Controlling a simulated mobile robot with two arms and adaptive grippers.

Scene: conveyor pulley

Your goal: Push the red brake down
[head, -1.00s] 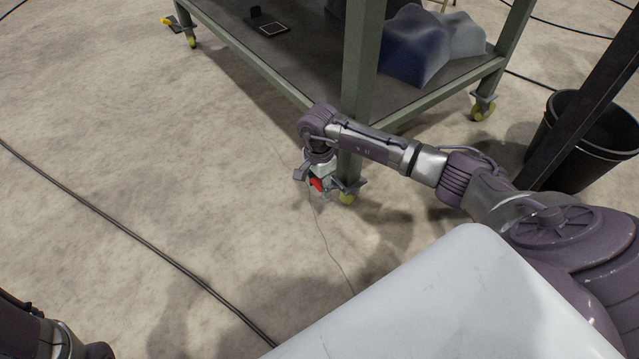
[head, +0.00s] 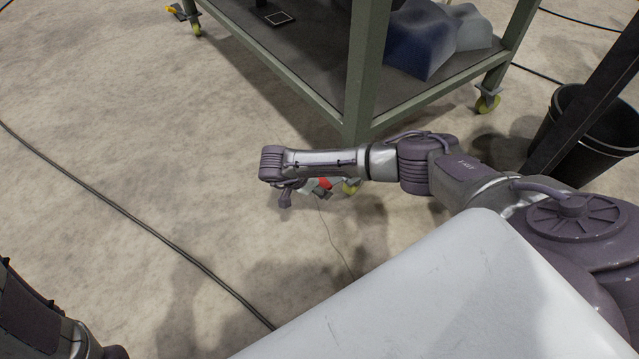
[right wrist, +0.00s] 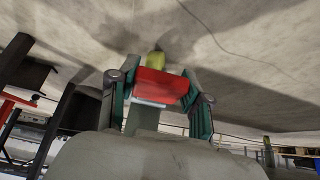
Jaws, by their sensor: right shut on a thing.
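The red brake (head: 325,183) sits by the yellow caster wheel (head: 351,187) at the near corner leg of the green cart. In the right wrist view the red brake (right wrist: 160,87) lies between the two fingers of my right gripper (right wrist: 158,92), with a yellow wheel (right wrist: 156,62) just beyond it. My right gripper (head: 312,190) is shut on the red brake. My forearm partly covers the gripper and caster in the head view. Only a part of my left arm shows at the lower left; its gripper is out of view.
The green cart (head: 300,98) has a dark lower shelf with blue-grey shapes (head: 421,42) on it. A black bin (head: 580,135) stands at the right beside a dark post. A black cable (head: 150,218) crosses the floor. Open floor lies left of the cart.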

